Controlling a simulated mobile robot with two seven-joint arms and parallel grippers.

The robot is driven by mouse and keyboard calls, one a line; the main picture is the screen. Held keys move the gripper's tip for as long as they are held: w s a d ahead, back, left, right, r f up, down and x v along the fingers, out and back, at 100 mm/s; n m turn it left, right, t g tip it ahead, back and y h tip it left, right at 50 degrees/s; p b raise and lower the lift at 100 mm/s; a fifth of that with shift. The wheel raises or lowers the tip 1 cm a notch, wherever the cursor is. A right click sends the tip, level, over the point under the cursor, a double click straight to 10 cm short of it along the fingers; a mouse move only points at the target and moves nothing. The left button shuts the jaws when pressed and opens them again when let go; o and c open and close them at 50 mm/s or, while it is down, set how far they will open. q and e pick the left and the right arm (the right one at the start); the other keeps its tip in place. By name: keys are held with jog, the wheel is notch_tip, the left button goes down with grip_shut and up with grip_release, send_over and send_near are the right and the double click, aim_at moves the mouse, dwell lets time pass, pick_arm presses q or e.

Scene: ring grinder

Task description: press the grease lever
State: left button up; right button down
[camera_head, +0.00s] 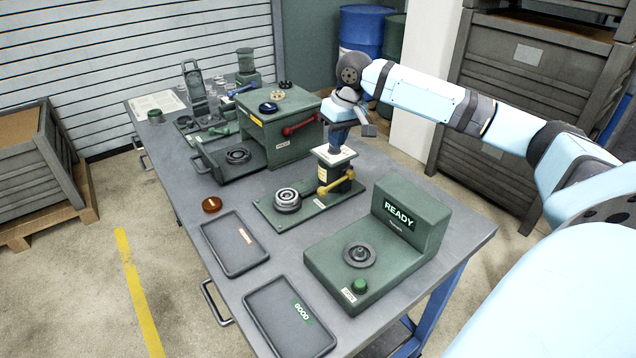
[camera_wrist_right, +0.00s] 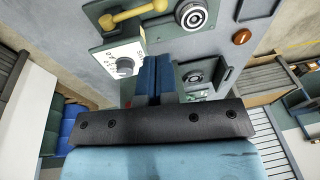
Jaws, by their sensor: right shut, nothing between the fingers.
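The grease station is a green plate (camera_head: 310,206) with a post (camera_head: 333,176). A yellow grease lever (camera_head: 336,180) sticks out from the post's front; it also shows at the top left of the wrist view (camera_wrist_right: 135,16). A ringed bearing part (camera_head: 288,200) sits on the plate left of the post. My right gripper (camera_head: 341,141) is shut and empty, pointing down close to the post's white top; the lever is lower and nearer the camera. In the wrist view its blue fingers (camera_wrist_right: 154,82) are together, beside the white dial face (camera_wrist_right: 124,64) and apart from the lever. My left gripper is out of view.
A green READY tester (camera_head: 345,288) stands at the front right of the table. Two dark trays (camera_head: 257,268) (camera_head: 262,296) lie at the front. A green press box with a red handle (camera_head: 300,127) stands behind the station. An orange button (camera_head: 211,204) is at left.

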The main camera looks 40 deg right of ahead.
send_near(323, 188)
jog(key=x, duration=0.7)
jog(key=shift+w+f, duration=0.15)
jog(key=shift+f, duration=0.15)
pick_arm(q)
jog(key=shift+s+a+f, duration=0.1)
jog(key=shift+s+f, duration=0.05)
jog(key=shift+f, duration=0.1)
